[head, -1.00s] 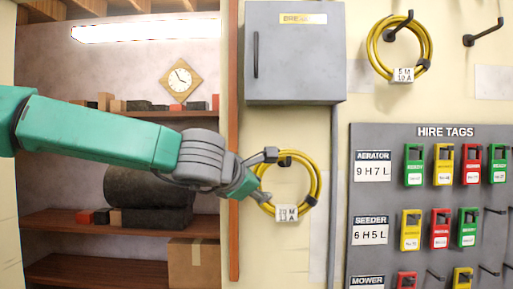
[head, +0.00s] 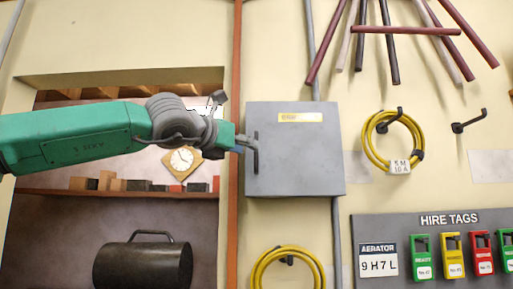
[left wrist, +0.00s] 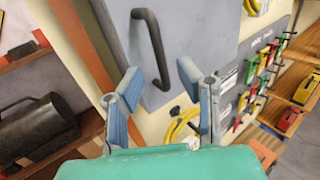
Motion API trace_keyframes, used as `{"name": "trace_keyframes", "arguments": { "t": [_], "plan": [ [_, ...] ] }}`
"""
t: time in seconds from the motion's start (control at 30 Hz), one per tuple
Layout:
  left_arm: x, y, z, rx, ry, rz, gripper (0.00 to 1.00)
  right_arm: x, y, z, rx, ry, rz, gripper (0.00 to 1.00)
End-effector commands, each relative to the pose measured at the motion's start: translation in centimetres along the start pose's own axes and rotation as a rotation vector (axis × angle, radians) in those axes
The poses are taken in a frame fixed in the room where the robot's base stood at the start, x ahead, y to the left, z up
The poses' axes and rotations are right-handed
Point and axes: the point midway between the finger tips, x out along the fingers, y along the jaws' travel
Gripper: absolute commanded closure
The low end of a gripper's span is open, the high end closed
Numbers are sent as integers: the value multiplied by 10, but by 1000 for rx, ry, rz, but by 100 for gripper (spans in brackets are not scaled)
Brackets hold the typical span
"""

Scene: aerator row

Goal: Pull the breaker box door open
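The grey breaker box (head: 295,150) is on the cream wall, its door shut, with a yellow label near the top. Its dark bar handle (head: 256,153) runs upright along the door's left edge. My left gripper (head: 244,146) is at the handle in the head view. In the left wrist view, the gripper (left wrist: 158,88) is open with its blue-padded fingers apart, and the handle (left wrist: 152,48) stands ahead of and between the fingertips. I cannot tell whether a finger touches it. My right gripper is in neither view.
A yellow cable coil (head: 390,140) hangs right of the box, and another (head: 288,268) hangs below it. A grey hire tags board (head: 430,218) is at lower right. An orange post (head: 237,60) and shelf recess (head: 60,200) are on the left.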

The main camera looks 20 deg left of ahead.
Motion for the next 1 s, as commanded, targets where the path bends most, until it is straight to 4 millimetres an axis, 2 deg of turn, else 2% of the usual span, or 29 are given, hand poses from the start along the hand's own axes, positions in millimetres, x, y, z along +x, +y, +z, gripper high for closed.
{"name": "trace_keyframes", "arguments": {
  "t": [0.1,0.3,0.67,0.7,0.77,0.8,1.0],
  "plan": [
    [23,0,1,1,2,1,69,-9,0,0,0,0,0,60],
    [44,1,1,0,0,1,69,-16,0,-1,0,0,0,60],
    [50,1,0,1,0,1,69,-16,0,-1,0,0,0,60],
    [50,1,0,1,0,1,76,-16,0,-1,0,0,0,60],
    [50,1,0,1,0,1,97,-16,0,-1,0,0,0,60],
    [50,1,0,1,0,1,100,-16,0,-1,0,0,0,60],
    [50,1,0,1,0,2,100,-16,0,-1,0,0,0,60]
  ]
}}
